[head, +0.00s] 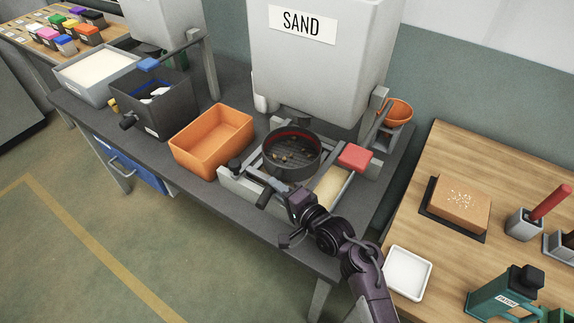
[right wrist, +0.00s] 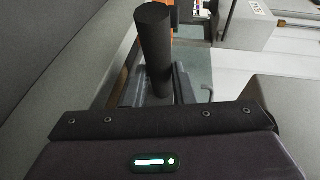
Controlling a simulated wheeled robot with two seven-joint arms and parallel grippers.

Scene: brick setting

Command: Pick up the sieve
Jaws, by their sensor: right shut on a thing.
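The sieve (head: 291,156) is a round dark pan with a red inner rim and a mesh floor with several small lumps on it. It sits in a grey frame under the sand hopper in the head view. My right gripper (head: 277,188) is at the near side of the sieve, shut on its dark handle. In the right wrist view the black cylindrical handle (right wrist: 153,45) stands up between the fingers of my right gripper (right wrist: 156,90). The fingertips are partly hidden. My left gripper is not in view.
The sand hopper (head: 320,62) hangs over the frame. A red block (head: 354,157) is on a lever at the right. An orange bin (head: 212,140) stands left of the sieve. A wooden table (head: 430,215) with a white tray (head: 407,273) is at the right.

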